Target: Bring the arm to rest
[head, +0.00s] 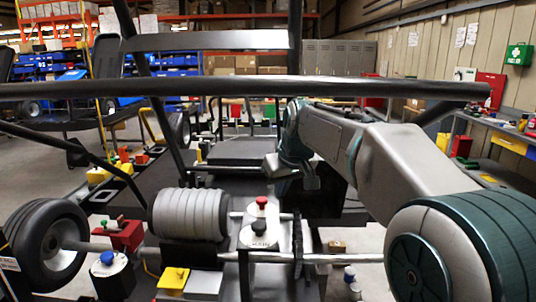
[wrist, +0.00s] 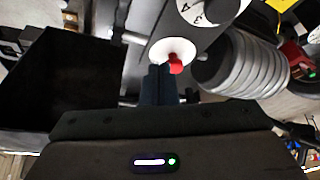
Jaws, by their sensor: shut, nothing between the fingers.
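My gripper shows in the wrist view (wrist: 159,75), its dark fingers together with nothing seen between them. In that view the fingertips appear just beside a red knob (wrist: 176,64) on a white disc (wrist: 172,47); I cannot tell whether they touch it. In the head view my arm reaches in from the lower right and bends down near the middle, above the kart. The fingertips are hard to make out there. The red knob (head: 262,201) stands in the head view in front of and below the arm's end, on a stand with a white marked dial (head: 258,235).
A thick dark bar (head: 200,90) of the kart frame crosses the head view. A grey ribbed cylinder (head: 188,214), a wheel (head: 45,247) and a blue knob (head: 107,258) stand left. A bench (head: 500,130) runs along the right wall. A black box-like opening (wrist: 65,85) lies left in the wrist view.

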